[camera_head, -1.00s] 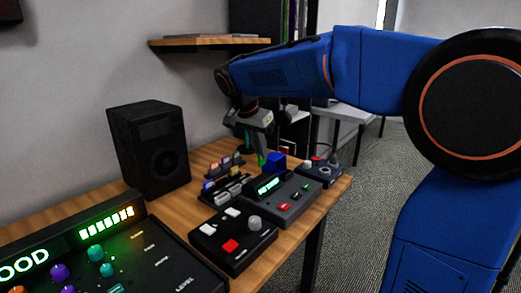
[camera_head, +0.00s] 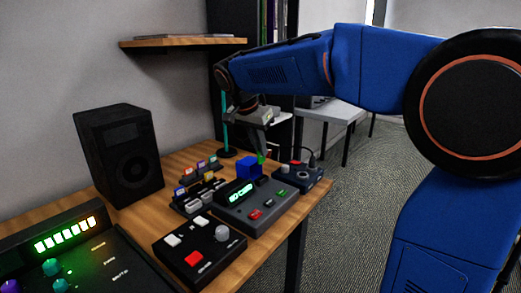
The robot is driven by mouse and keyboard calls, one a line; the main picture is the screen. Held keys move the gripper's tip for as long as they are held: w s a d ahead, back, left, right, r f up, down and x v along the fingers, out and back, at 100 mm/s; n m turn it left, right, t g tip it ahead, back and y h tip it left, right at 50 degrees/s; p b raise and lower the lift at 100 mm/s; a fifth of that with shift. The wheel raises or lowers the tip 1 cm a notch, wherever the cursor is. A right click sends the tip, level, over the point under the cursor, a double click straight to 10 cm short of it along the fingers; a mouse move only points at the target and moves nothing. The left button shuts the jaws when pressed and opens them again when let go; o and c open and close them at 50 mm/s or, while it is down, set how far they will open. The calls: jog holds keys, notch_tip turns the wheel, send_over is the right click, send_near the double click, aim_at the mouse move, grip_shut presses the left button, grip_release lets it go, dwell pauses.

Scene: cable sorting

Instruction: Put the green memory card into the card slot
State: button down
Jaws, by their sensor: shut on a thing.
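The green memory card (camera_head: 261,158) shows as a small green tip below my gripper (camera_head: 261,148). My gripper is shut on it, above the table's far right part and just behind and right of a blue block (camera_head: 249,168). The card's upper part is hidden by the fingers. A dark grey device (camera_head: 262,205) with a lit green display (camera_head: 235,194) stands just in front; the display seems to read "NO Card". The card slot's opening is too small to make out. The card looks apart from the device, though its height is hard to judge.
Racks with several small coloured cards (camera_head: 196,168) stand left of the device. A black box with a knob (camera_head: 198,245) is in front, another small box (camera_head: 302,176) to the right. A thin teal post (camera_head: 225,130) stands behind. A speaker (camera_head: 119,155) is at left.

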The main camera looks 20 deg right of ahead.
aim_at(258, 161)
jog(key=shift+s+r, duration=0.1)
jog(key=shift+r, duration=0.2)
jog(key=shift+f, duration=2.35)
jog(key=shift+f, duration=1.5)
dwell(0.8)
jog(key=c, duration=1.7)
grip_release()
jog(key=shift+o, duration=0.2)
jog(key=shift+r, duration=0.1)
